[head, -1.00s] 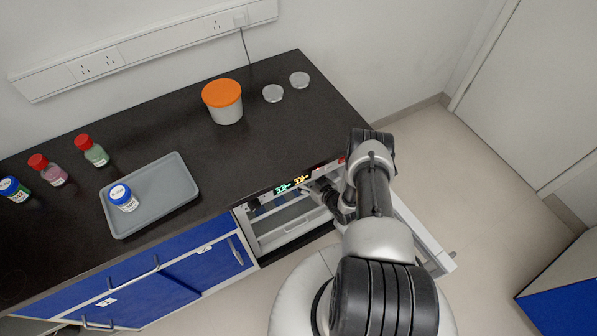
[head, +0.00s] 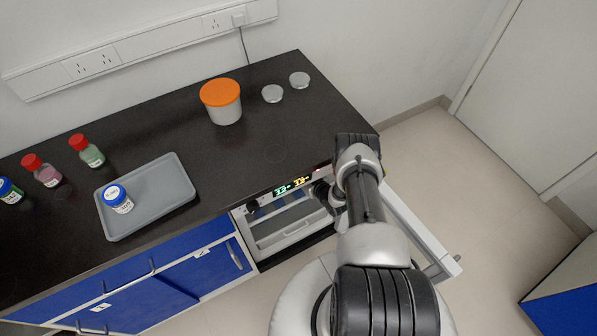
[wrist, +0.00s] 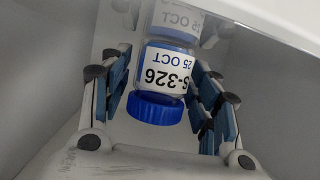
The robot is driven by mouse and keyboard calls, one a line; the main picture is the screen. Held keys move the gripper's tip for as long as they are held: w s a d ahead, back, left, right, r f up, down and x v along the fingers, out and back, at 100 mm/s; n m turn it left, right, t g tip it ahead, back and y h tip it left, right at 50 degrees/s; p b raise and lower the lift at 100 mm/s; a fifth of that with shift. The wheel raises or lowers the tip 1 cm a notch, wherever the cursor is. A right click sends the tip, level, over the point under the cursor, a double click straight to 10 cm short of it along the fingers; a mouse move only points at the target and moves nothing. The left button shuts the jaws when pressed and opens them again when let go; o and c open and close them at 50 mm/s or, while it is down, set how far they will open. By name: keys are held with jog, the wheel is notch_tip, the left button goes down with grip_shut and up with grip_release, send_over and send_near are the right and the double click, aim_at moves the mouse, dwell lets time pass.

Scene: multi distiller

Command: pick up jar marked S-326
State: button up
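The jar marked S-326 (wrist: 162,72) shows in the wrist view, upside down in the picture, with a blue lid (wrist: 154,108) and a white label. It is between the blue-padded fingers of my gripper (wrist: 163,82). The fingers are close along both its sides. I cannot tell whether they press on it. Another label reading 25 OCT shows above it, perhaps a reflection.
An open white door (head: 425,232) stands right of the compartment. On the black bench are a grey tray (head: 170,190) with a blue-lidded jar (head: 118,199), red-capped bottles (head: 87,151), an orange-lidded tub (head: 222,102) and two clear dishes (head: 272,94). Pale compartment walls are close around the gripper.

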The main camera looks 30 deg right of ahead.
jog(key=c, duration=0.9)
jog(key=shift+o, duration=0.2)
